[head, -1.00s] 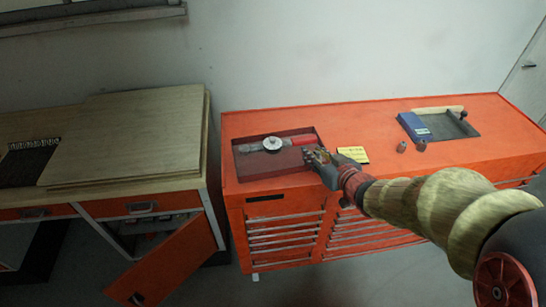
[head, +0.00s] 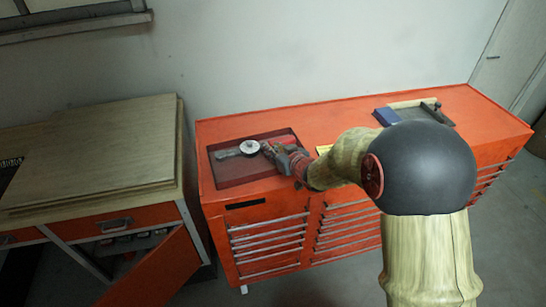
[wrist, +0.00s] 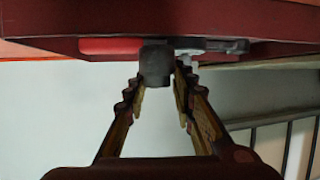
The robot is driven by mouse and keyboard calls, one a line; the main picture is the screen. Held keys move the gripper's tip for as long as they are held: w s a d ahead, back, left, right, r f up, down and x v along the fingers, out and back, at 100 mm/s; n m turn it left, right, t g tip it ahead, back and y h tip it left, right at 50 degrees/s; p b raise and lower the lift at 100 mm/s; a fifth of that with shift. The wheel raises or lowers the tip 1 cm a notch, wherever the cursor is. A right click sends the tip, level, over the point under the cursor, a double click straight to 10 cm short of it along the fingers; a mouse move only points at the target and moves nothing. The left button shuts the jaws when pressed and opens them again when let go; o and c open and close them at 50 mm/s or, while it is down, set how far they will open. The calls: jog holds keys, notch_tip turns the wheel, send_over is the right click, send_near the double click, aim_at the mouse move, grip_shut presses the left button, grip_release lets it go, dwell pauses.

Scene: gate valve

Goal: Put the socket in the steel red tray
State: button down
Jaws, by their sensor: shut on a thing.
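The socket (wrist: 156,66), a short dark grey cylinder, sits between the fingertips of my gripper (wrist: 158,88) in the wrist view, and my gripper is shut on it. In the head view my gripper (head: 272,151) is over the right part of the dark red tray (head: 235,177), at the left end of the orange cabinet top. The socket cannot be made out in the head view. The tray's red edge (wrist: 60,20) crosses the top of the wrist view behind the socket. Whether the socket touches the tray is unclear.
A round white-faced gauge (head: 250,147) and a grey tool (head: 228,153) lie in the tray. A red-handled tool (wrist: 108,46) shows beside the socket in the wrist view. The tray's front left part is clear. A blue box (head: 386,116) stands farther right, partly behind my arm.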

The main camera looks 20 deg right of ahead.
jog(key=shift+f+b, duration=0.35)
jog(key=shift+f, duration=1.25)
jog(key=shift+f, duration=0.2)
jog(key=c, duration=1.5)
grip_release()
jog(key=shift+r, duration=0.1)
